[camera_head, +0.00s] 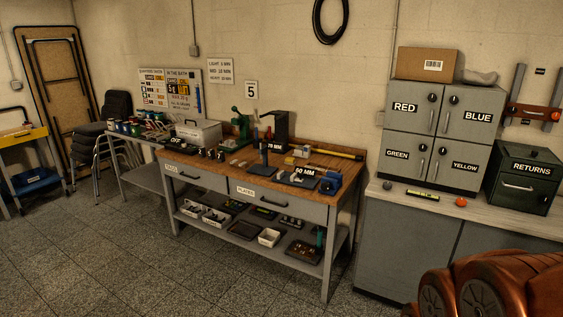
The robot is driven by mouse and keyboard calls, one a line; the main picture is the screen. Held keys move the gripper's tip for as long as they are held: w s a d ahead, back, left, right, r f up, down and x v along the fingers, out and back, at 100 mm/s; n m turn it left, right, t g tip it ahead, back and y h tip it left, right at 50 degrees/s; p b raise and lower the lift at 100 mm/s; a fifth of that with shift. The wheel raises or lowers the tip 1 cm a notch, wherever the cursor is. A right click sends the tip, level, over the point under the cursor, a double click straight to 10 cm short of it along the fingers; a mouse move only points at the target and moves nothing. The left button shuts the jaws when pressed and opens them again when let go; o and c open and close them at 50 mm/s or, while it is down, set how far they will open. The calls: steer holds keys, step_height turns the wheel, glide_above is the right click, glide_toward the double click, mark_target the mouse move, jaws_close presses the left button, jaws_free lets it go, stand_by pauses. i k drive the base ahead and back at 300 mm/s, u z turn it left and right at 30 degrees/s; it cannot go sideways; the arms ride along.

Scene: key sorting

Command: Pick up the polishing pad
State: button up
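I cannot make out for certain which item is the polishing pad. Many small items lie on the wooden-topped workbench (222,172) in the middle, too small to tell apart. A small pale, flat item (238,162) lies on the bench top left of centre, but I cannot tell what it is. My gripper is not in view. Copper-coloured parts at the lower right look like my arm, well apart from the bench.
A blue vise (330,183) and a green press (240,124) stand on the workbench. Trays and bins fill its lower shelf (232,236). At right, a grey cabinet (433,150) and a RETURNS box (523,185) stand on a counter (455,215). The floor (130,260) at front left is clear.

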mark_target(289, 161)
steer(key=u, duration=0.2)
steer(key=i, duration=2.15)
steer(key=u, duration=0.35)
steer(key=i, duration=1.05)
steer(key=u, duration=0.05)
